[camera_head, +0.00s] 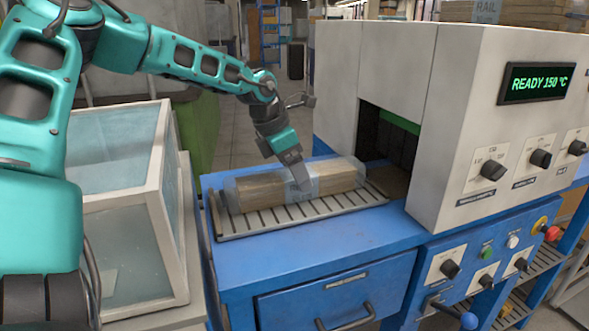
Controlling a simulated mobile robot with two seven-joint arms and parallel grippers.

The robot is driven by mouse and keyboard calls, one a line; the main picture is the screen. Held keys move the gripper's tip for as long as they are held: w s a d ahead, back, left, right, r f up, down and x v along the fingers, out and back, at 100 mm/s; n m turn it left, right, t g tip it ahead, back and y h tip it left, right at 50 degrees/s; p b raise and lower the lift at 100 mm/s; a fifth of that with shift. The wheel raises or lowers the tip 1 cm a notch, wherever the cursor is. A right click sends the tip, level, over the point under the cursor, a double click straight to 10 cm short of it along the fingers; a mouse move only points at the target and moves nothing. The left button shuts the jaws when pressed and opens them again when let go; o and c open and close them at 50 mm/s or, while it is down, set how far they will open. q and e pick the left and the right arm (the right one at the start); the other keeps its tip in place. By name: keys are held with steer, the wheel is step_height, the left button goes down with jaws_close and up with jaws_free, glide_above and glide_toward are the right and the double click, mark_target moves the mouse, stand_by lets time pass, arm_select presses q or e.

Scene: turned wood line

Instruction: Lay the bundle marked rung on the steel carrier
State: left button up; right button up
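A long bundle of pale wood (258,188), wrapped in a bluish clear band, lies lengthwise on the slatted steel carrier (248,224). Any marking on this bundle is not readable. The carrier sits on the blue bench in front of the oven's opening. My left gripper (300,180) reaches down from above at the middle of the bundle. One grey finger shows against the bundle's top and near side; the other is hidden, so I cannot tell whether it grips. My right gripper is not in view.
The oven (455,110) stands at the right, its display reading "READY 150 °C". Its opening (385,145) faces the carrier's right end. A stack marked RAIL (490,12) lies on top. A clear-sided, pale-framed box (160,200) stands left. Bare blue bench top (310,255) lies in front.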

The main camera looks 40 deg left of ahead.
arm_select(q)
steer(key=shift+r, duration=0.1)
steer(key=shift+r+p, duration=0.2)
steer(key=shift+p, duration=0.1)
steer(key=p+v, duration=0.1)
steer(key=v, duration=1)
steer(key=shift+s+a+r, duration=0.15)
steer(key=shift+s+r, duration=0.05)
steer(key=shift+r, duration=0.05)
